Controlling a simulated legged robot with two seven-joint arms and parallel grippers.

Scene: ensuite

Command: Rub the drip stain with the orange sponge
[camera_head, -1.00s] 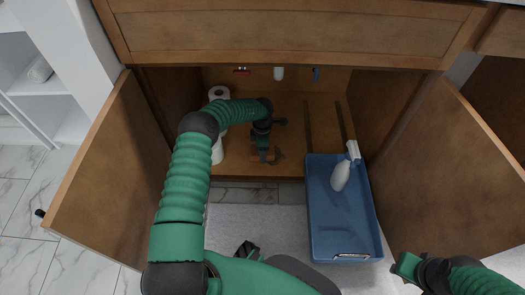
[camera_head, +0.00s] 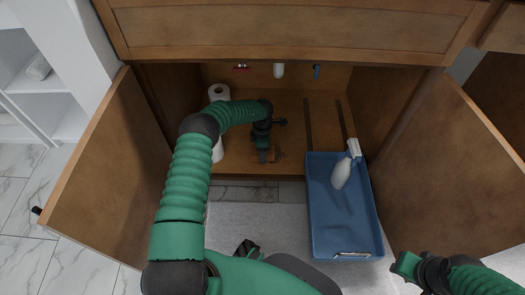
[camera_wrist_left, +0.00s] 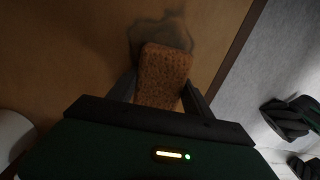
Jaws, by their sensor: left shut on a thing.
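The orange sponge (camera_wrist_left: 164,76) is held between the fingers of my left gripper (camera_wrist_left: 164,92) in the left wrist view. The dark drip stain (camera_wrist_left: 160,32) shows on the wooden cabinet floor, partly covered by the sponge's far end. In the head view my left gripper (camera_head: 264,156) is low over the cabinet floor near its front edge, and only a bit of the sponge (camera_head: 271,155) shows. I cannot tell whether the sponge presses on the wood. My right gripper (camera_head: 408,268) is at the lower right, outside the cabinet, apart from these things; its finger opening is unclear.
A blue tray (camera_head: 343,228) with a white spray bottle (camera_head: 341,174) juts out of the cabinet on the right. Open doors (camera_head: 108,170) flank the cabinet on both sides.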

